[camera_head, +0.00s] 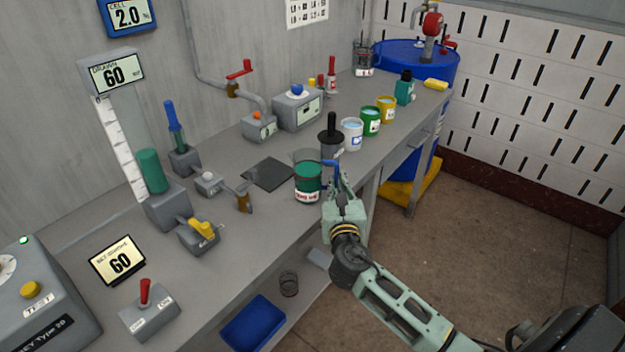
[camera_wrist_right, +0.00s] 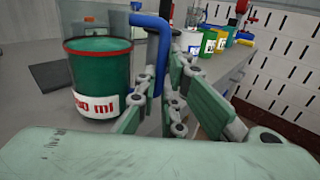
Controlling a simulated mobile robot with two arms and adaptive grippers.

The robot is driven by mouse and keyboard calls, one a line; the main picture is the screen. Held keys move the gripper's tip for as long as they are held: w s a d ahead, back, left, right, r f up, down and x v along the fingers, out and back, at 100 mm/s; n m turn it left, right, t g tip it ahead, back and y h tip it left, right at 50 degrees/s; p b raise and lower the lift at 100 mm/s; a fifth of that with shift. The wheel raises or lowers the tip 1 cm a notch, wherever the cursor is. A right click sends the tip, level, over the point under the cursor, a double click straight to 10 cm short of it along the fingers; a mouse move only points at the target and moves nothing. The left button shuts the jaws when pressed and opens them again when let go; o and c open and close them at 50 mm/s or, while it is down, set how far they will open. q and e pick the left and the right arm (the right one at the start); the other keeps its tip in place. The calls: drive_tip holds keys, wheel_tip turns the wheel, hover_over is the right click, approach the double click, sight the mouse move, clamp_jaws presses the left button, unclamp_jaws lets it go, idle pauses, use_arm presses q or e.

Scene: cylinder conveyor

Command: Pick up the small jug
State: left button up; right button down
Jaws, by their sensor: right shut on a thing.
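The small jug (camera_head: 308,181) is green with a red rim, a white label with red "ml" print and a blue handle (camera_head: 332,164). It is upright at the front edge of the bench (camera_head: 262,232); I cannot tell whether its base touches the bench. My right gripper (camera_head: 339,182) is at the jug's right side, with its fingers shut on the blue handle. In the right wrist view the jug (camera_wrist_right: 103,78) is at left and its handle (camera_wrist_right: 160,50) runs down between the fingers. My left gripper is not in view.
A grey container with a black plunger (camera_head: 331,138), and white (camera_head: 352,133), green (camera_head: 370,121) and yellow (camera_head: 386,109) cups stand behind the jug. A tap (camera_head: 243,198) and dark pad (camera_head: 268,174) are to its left. Open floor lies to the right.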

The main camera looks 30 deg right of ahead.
drive_tip(key=shift+r, duration=0.1)
drive_tip(key=shift+r, duration=0.45)
drive_tip(key=s+d+r+p, duration=0.1)
drive_tip(key=s+d+r, duration=0.2)
drive_tip(key=s+r, duration=0.7)
drive_tip(key=shift+s+p, duration=0.3)
drive_tip(key=shift+s, duration=0.35)
drive_tip(key=c, duration=2.4)
unclamp_jaws()
clamp_jaws()
drive_tip(key=shift+a, duration=0.1)
